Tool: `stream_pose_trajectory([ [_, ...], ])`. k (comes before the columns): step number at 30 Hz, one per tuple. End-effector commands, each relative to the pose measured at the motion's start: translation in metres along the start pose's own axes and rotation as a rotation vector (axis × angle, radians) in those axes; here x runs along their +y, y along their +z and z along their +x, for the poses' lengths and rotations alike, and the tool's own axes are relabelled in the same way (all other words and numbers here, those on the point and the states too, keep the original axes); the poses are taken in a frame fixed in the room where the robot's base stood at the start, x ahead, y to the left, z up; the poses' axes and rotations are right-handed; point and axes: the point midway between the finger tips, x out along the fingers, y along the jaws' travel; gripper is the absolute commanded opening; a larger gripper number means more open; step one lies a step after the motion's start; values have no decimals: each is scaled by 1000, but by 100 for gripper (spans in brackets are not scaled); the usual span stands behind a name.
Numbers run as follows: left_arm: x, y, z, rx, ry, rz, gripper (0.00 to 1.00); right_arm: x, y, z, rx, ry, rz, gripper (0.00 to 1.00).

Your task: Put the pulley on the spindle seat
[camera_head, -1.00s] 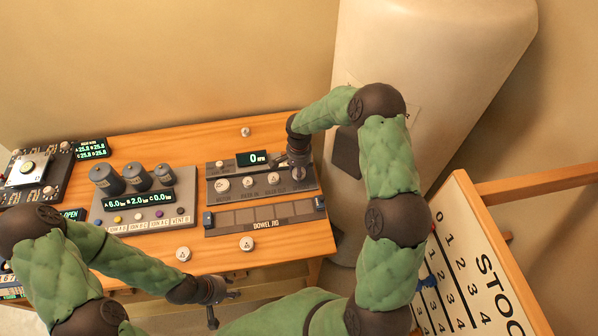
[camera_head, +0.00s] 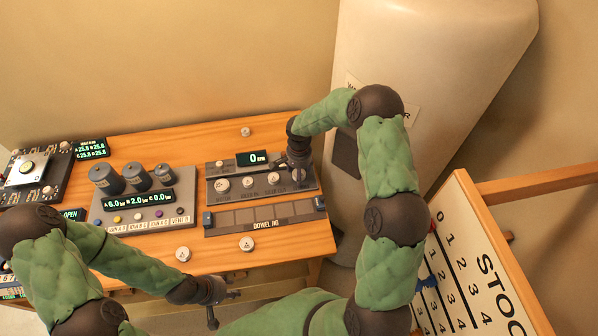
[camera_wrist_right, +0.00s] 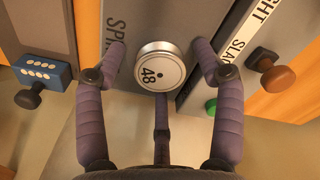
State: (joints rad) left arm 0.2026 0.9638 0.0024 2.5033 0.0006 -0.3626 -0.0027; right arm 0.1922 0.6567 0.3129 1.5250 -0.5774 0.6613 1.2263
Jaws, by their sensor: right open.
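A round silver pulley (camera_wrist_right: 160,66) marked 48 sits between the spread fingers of my right gripper (camera_wrist_right: 162,85) in the right wrist view. The fingers stand apart from its rim. It lies over a grey panel (camera_wrist_right: 119,62) lettered "SPI", the rest hidden; I cannot tell whether it rests on a seat. In the head view my right gripper (camera_head: 298,172) is at the right end of the grey spindle unit (camera_head: 215,197) and hides that spot. My left gripper (camera_head: 215,292) looks open and empty, in front of the table's front edge.
A dowel jig (camera_head: 265,217) lies in front of the spindle unit. Small round pieces (camera_head: 183,254) lie on the wooden table (camera_head: 150,272). A gauge unit (camera_head: 145,205) stands left. A large pale tank (camera_head: 425,60) is behind right, and a stock board (camera_head: 465,260) is right.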

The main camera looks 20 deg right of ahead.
Motion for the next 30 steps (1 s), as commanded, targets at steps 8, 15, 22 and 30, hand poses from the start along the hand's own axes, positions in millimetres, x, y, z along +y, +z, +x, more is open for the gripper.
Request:
stream_pose_trajectory([
  [8, 2, 0, -5, 0, 0, 0, 40, -1, -1, -43, 4, -4, 0, 69],
  [15, 3, 0, -8, 0, 0, 0, 40, -1, -1, -90, 3, -3, 0, 69],
  [22, 3, 0, -9, 0, 0, 0, 40, 0, 0, -117, 2, -1, -1, 69],
  [30, 3, 0, -9, 0, 0, 0, 40, 0, 0, -122, 0, 0, 0, 69],
])
